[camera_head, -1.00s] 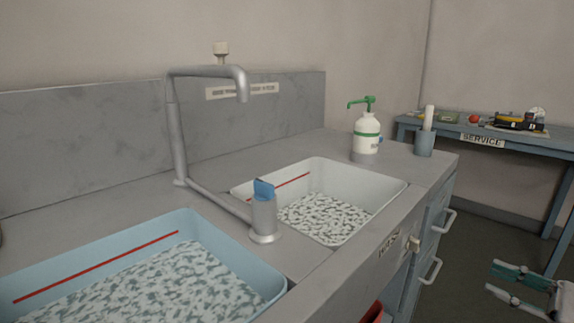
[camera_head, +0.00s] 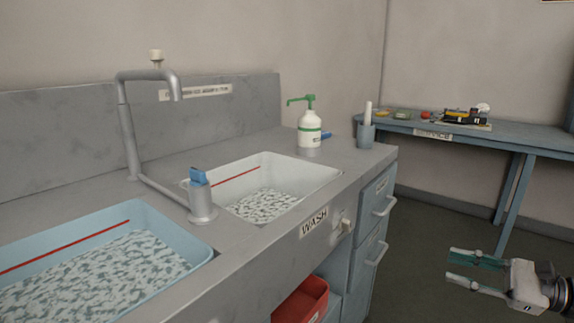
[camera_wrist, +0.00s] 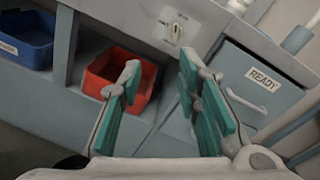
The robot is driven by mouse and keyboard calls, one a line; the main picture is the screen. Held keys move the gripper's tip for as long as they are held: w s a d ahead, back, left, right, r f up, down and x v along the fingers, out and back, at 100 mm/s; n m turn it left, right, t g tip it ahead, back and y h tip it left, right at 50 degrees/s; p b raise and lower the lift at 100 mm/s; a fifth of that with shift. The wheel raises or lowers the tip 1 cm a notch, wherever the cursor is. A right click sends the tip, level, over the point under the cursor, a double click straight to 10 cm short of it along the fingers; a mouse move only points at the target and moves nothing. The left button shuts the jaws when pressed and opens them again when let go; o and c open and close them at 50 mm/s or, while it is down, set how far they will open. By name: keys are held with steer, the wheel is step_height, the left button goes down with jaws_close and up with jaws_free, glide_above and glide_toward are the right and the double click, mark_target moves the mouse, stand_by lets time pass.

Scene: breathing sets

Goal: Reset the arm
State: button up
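My gripper (camera_head: 476,272) shows at the lower right of the head view, in front of and to the right of the wash counter, over the floor. Its two teal-padded fingers point left toward the counter's front. In the wrist view my gripper (camera_wrist: 160,95) is open, with a wide empty gap between the fingers. Nothing is held. The red bin (camera_wrist: 143,66) on the shelf under the counter and the grey cabinet front lie beyond the fingertips, apart from them.
The counter (camera_head: 240,258) holds two basins, a tap (camera_head: 128,130) and a soap bottle (camera_head: 309,128). A blue bin (camera_wrist: 28,38) stands beside the red one. Drawers with handles (camera_head: 385,207) face the floor. A service table (camera_head: 520,140) stands at the back right. Floor between is clear.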

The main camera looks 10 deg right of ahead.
steer(key=s+a+r+n+g, duration=0.1)
steer(key=a+r+n+g, duration=0.2)
steer(key=a, duration=0.4)
steer(key=s+a+r+n+g, duration=0.2)
steer(key=a+n+g, duration=0.25)
steer(key=a, duration=0.25)
steer(key=s+a+r+n+g, duration=0.1)
steer(key=a+r+n+g, duration=0.2)
steer(key=a, duration=0.5)
steer(key=s+a+n+g+h, duration=0.1)
steer(key=s+a+n+h, duration=0.1)
steer(key=s+n+h, duration=0.5)
steer(key=s+a+n+g+h, duration=0.1)
steer(key=s+a+n+h, duration=0.3)
steer(key=s, duration=0.6)
step_height(320, 180, up, 25)
steer(key=d+t+p, duration=0.1)
steer(key=t+p, duration=0.3)
steer(key=p, duration=2)
steer(key=shift+w+d+n+h, duration=0.15)
steer(key=shift+d+n+h, duration=0.2)
steer(key=shift+d+h, duration=0.05)
